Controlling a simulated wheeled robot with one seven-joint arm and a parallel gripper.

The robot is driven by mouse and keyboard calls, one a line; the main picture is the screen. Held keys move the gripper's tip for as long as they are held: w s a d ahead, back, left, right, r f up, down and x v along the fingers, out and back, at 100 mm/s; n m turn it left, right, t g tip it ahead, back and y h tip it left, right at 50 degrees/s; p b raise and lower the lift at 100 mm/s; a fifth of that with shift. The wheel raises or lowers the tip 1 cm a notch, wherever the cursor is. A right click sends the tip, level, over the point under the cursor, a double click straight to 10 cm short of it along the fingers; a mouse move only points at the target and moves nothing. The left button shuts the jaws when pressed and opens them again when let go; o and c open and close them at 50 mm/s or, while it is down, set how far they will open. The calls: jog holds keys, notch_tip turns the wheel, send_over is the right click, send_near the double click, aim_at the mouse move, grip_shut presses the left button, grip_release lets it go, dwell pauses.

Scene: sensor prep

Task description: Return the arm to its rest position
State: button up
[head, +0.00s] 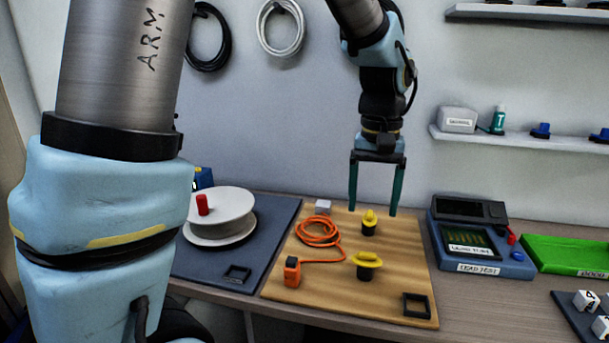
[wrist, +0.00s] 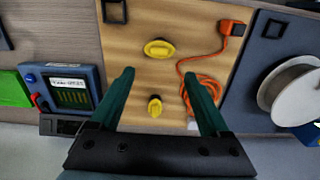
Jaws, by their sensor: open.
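My gripper (head: 375,205) hangs from my arm above the back part of a wooden board (head: 340,290). Its two green fingers point down, are spread apart and hold nothing. In the wrist view my gripper (wrist: 158,82) also shows open, with two yellow-topped parts (wrist: 159,48) on the board below, one of them between the fingers in the picture. In the head view one yellow-capped part (head: 369,220) stands near the fingertips and another (head: 366,263) stands nearer the front. The fingers look clear of both.
A white spool (head: 220,215) sits on a dark mat (head: 190,262) at left. A blue tester (head: 480,245) and a green tray (head: 565,254) stand at right. Shelves (head: 500,139) line the wall.

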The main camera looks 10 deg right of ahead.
jog(key=w+a+f+n, duration=0.1)
jog(key=a+f+n, duration=0.1)
jog(key=a, duration=1.2)
jog(key=w+a+f+n+t, duration=0.1)
jog(key=a+f, duration=0.4)
jog(key=a, duration=1)
jog(key=shift+w+a+n+t, duration=0.3)
jog(key=shift+w+n, duration=0.2)
